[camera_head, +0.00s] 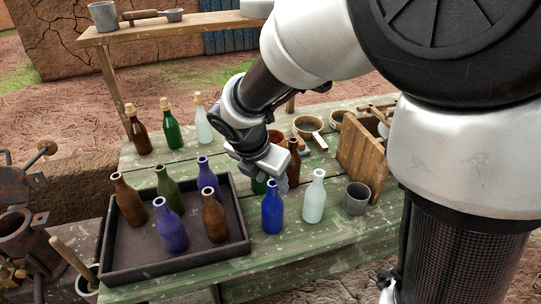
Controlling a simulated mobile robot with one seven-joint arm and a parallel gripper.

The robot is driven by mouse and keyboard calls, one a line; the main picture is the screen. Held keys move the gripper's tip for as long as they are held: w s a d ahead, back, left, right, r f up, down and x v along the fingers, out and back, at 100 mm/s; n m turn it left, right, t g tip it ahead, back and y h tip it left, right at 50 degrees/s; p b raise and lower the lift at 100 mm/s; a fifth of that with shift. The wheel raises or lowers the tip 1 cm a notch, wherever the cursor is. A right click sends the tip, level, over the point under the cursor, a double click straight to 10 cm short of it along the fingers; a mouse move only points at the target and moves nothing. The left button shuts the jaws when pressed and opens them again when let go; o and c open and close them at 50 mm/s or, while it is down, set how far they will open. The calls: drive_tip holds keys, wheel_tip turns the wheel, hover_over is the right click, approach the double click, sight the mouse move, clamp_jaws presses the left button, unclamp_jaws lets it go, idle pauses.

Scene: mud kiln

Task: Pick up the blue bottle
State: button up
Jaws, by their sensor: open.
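The blue bottle (272,212) stands upright on the green wooden table (325,225), just right of the dark tray (240,235). My gripper (271,182) is open and points down above and behind the blue bottle in the picture. Its fingers look apart from the bottle, though the depth between them is hard to judge. A green bottle (259,186) is partly hidden behind my gripper, and a brown bottle (294,162) stands close on its right. A pale bottle (314,198) stands to the right of the blue one.
The tray holds several bottles, including a purple-blue one (171,228). A grey cup (356,199) and a wooden crate (362,155) stand at the right. Three corked bottles, one green (171,128), stand at the back left. A raised shelf (190,24) lies behind. Bare tabletop lies in front.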

drive_tip(key=x, duration=0.2)
drive_tip(key=shift+d+f, duration=0.1)
drive_tip(key=shift+f, duration=0.25)
drive_tip(key=shift+c, duration=0.5)
clamp_jaws()
drive_tip(key=shift+w, duration=0.1)
drive_tip(key=shift+r, duration=0.15)
